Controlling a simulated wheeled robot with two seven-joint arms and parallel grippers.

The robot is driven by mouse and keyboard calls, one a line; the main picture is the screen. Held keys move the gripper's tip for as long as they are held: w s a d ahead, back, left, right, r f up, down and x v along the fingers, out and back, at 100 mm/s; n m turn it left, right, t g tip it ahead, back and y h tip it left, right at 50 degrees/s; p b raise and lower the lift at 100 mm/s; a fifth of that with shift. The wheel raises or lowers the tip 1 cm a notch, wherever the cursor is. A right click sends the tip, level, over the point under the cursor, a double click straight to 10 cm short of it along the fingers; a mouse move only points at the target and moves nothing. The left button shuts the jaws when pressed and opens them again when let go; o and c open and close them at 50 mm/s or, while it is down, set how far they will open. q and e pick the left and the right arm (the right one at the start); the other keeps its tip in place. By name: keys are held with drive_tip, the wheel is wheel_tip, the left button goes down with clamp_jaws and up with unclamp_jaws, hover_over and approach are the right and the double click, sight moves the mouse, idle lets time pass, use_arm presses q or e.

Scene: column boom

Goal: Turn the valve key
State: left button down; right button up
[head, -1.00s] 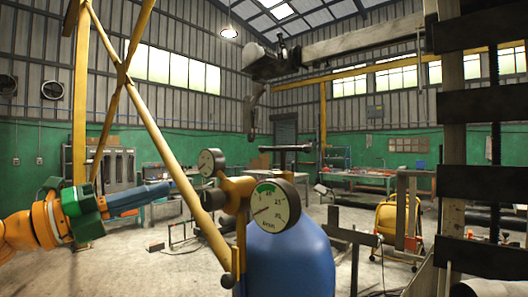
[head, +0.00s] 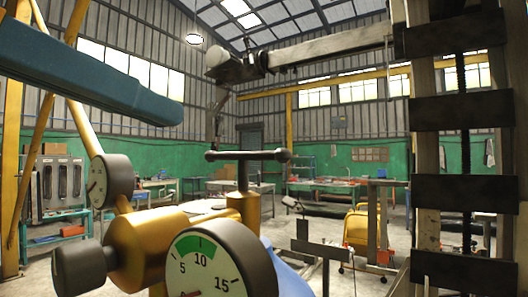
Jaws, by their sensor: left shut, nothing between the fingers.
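The valve key (head: 244,155) is a dark T-shaped bar with a ball at its right end. The bar lies about level across the picture. My left gripper (head: 174,112) fills the upper left, very near the camera, with its teal fingers shut and empty. Its tip is up and left of the key and apart from it in the picture; I cannot tell the depth between them. Its wrist is out of view. My right gripper is not in view.
A large gauge (head: 215,268), a second gauge (head: 108,182) and a brass regulator with a dark knob (head: 82,268) crowd the space before the key. A blue cylinder (head: 283,270) is mostly hidden. A yellow post stands left; a grey boom (head: 320,50) crosses above.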

sight(265, 155)
use_arm(q)
drive_tip(key=p+x, duration=0.3)
drive_tip(key=x, duration=0.8)
drive_tip(key=shift+w+d, duration=0.3)
drive_tip(key=shift+w+d+f, duration=0.15)
drive_tip(key=shift+w, duration=0.1)
